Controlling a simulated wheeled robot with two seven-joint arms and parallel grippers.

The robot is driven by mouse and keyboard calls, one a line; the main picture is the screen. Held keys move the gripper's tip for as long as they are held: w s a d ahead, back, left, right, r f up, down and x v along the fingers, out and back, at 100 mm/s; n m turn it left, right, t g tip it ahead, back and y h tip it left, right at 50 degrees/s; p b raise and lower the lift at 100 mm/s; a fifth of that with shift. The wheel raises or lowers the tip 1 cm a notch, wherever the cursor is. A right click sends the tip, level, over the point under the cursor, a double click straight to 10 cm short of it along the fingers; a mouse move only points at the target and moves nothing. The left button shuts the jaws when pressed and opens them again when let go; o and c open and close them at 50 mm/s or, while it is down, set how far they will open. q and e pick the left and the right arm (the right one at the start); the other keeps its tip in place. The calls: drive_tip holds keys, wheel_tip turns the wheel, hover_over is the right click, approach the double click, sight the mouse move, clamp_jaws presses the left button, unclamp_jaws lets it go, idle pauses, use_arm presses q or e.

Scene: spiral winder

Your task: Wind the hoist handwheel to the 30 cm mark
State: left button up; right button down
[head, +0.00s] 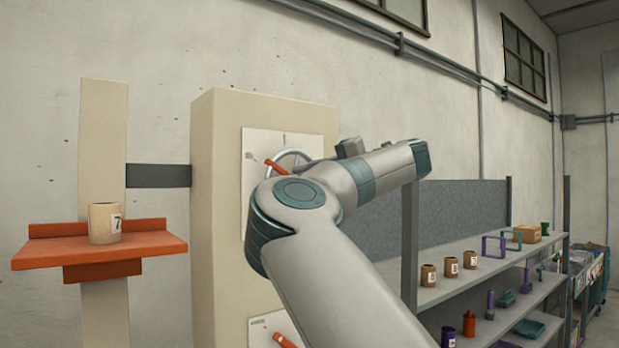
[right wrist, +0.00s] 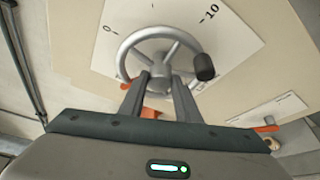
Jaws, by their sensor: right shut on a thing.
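The handwheel (right wrist: 122,57) is a grey spoked ring with a black knob (right wrist: 204,67) at its right in the right wrist view. It sits before a white dial plate (right wrist: 232,30) marked 0 and 10. My right gripper (right wrist: 157,82) is shut on the handwheel; the exact contact is hard to make out. In the head view my arm hides much of the handwheel (head: 287,156), and an orange pointer (head: 275,166) shows beside it. An orange platform (head: 150,246) on a beige post carries a tan pot (head: 104,223) labelled 7. My left gripper is out of view. No 30 mark is legible.
A beige cabinet (head: 225,170) carries the dial plate. A lower plate with an orange pointer (head: 284,341) is partly hidden. A shelf rack (head: 455,286) with several pots and tools stands at the right.

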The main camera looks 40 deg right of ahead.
drive_tip(key=shift+f, duration=0.3)
drive_tip(key=c, duration=1.3)
unclamp_jaws()
drive_tip(key=shift+c, duration=0.2)
drive_tip(key=shift+r, duration=0.1)
drive_tip(key=shift+r, duration=0.1)
drive_tip(key=b+v, duration=0.8)
drive_tip(key=v, duration=0.9)
